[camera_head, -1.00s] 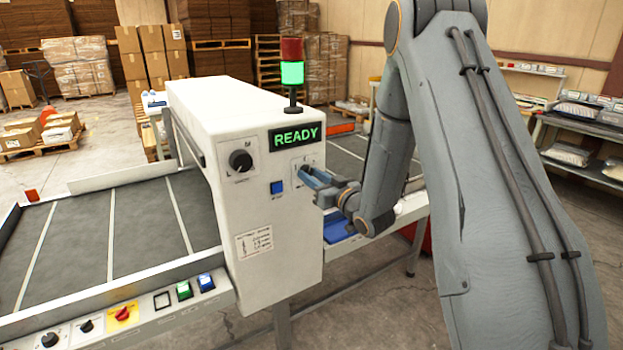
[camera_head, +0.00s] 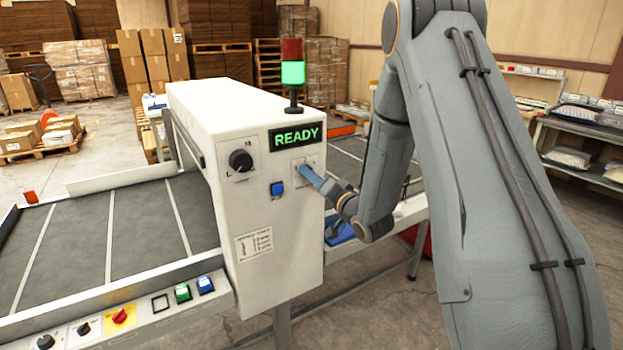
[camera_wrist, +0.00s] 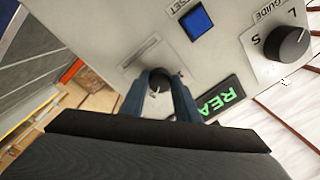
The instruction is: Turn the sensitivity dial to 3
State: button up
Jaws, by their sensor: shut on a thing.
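The sensitivity dial (camera_wrist: 160,80) is a small dark knob on the white machine's front panel. In the wrist view my gripper (camera_wrist: 160,92) has its two blue fingers on either side of the knob, shut on it. A pale pointer mark shows on the knob, but the scale numbers around it are too small or covered to read. In the head view my gripper (camera_head: 308,175) meets the panel below the green display, and its fingers hide most of the dial.
A green READY display (camera_head: 296,136) sits above the dial. A blue reset button (camera_head: 277,188) and a larger black guide knob (camera_head: 241,160) are to its left. A signal tower (camera_head: 292,74) lit green stands on top. The conveyor (camera_head: 80,245) extends left.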

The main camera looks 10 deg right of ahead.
dwell(0.4)
jog(key=o, duration=1)
jog(key=shift+o, duration=0.2)
jog(key=b+v, duration=0.2)
jog(key=v, duration=0.6)
jog(key=shift+w+a, duration=0.1)
